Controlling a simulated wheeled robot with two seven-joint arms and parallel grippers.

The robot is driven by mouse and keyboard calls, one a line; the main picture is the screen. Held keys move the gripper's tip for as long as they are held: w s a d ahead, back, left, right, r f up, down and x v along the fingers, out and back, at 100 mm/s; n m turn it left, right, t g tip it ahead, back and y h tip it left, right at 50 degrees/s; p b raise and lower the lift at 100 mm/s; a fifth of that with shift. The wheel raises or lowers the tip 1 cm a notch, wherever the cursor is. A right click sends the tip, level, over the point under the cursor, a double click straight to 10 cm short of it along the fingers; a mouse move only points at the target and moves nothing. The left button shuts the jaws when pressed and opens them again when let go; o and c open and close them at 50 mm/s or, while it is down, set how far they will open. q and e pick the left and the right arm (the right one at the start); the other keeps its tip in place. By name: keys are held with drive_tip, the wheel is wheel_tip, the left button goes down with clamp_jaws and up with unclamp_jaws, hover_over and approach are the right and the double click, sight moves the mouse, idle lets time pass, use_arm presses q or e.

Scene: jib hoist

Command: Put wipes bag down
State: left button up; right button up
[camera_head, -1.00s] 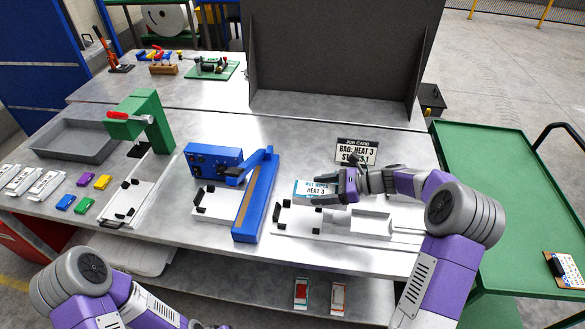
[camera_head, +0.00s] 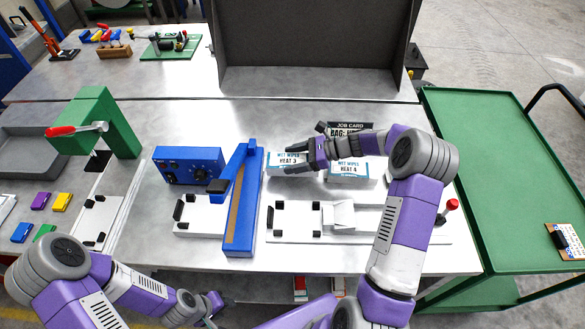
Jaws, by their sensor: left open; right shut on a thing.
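A white wipes bag (camera_head: 286,161) with a blue "WET WIPES" and "HEAT 3" label is between the fingers of my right gripper (camera_head: 297,158), which is shut on it from the right. The bag is low over the bench, just right of the blue sealer; I cannot tell whether it touches the surface. A second wipes bag (camera_head: 348,170), marked "HEAT 4", lies to its right, partly behind my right arm. My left gripper (camera_head: 217,304) is open and empty at the bottom, in front of the bench edge.
The blue sealer (camera_head: 240,205) stands left of the held bag. A white fixture (camera_head: 298,219) lies in front of it. The job card (camera_head: 350,130) stands behind, partly covered by my arm. The green press (camera_head: 110,125) is at left, the green cart (camera_head: 485,170) at right.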

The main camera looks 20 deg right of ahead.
drive_tip(key=shift+w+f+b, duration=0.1)
drive_tip(key=shift+f+b, duration=0.25)
drive_tip(key=shift+f, duration=1.7)
drive_tip(key=shift+f, duration=0.2)
drive_tip(key=o, duration=1)
